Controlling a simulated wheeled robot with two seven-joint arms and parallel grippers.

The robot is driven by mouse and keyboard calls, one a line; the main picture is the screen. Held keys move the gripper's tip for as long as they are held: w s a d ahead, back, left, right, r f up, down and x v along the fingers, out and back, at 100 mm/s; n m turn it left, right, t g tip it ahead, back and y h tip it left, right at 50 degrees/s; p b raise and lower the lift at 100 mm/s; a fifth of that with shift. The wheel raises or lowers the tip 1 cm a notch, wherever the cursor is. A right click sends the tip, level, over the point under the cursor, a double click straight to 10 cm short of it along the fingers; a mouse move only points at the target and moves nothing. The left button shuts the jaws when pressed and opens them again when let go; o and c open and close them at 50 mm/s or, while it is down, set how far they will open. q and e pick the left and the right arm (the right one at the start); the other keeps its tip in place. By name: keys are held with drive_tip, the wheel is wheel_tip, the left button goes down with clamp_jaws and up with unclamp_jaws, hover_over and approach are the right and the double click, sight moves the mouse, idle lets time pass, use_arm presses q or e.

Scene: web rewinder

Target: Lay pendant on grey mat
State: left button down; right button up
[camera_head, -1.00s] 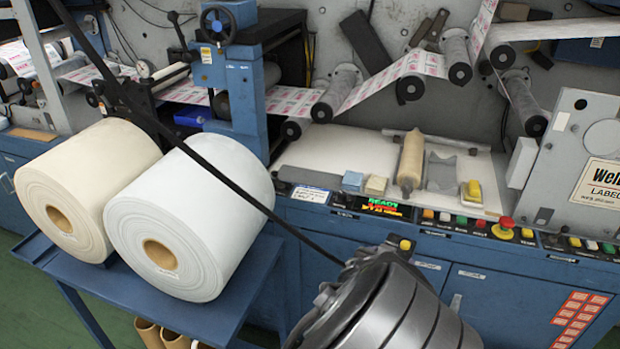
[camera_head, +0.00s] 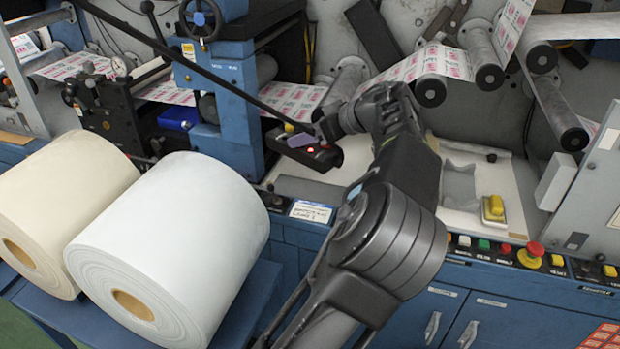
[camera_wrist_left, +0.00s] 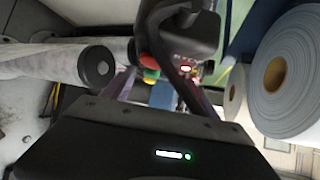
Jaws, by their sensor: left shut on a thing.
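In the left wrist view the pendant (camera_wrist_left: 190,28) shows between the two fingers, with red and green buttons. A grey flat piece (camera_head: 459,184) lies on the deck to the right; I cannot tell whether it is the grey mat. My forearm hides the deck's middle. My right gripper is not in view.
A white roll (camera_head: 185,225) and a cream roll (camera_head: 75,190) sit on a blue cart at left. The black cable (camera_head: 200,70) runs down from the upper left. Web rollers (camera_head: 430,90) hang above the deck.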

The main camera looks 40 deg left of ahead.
use_arm(q)
drive_tip(key=shift+s+d+r, duration=0.15)
drive_tip(key=shift+r, duration=0.1)
wheel_tip(320, 180, down, 14)
drive_tip(key=shift+r+p, duration=0.2)
drive_tip(key=shift+p, duration=0.4)
drive_tip(key=w, duration=0.1)
drive_tip(key=w+a+p, duration=0.1)
drive_tip(key=w, duration=0.1)
drive_tip(key=shift+w+a+f, duration=0.1)
drive_tip(key=shift+w+a, duration=0.2)
drive_tip(key=shift+w, duration=0.45)
drive_tip(key=shift+w, duration=0.1)
drive_tip(key=shift+w+a+p, duration=0.15)
drive_tip(key=shift+w+p, duration=0.2)
drive_tip(key=shift+w+a+f+p, duration=0.25)
drive_tip(key=shift+w+p, duration=0.15)
drive_tip(key=shift+w, duration=0.15)
drive_tip(key=shift+w+a+f+p, duration=0.2)
drive_tip(key=shift+w+p, duration=0.15)
drive_tip(key=shift+w, duration=0.2)
drive_tip(key=shift+d+f, duration=0.1)
drive_tip(key=shift+f, duration=0.1)
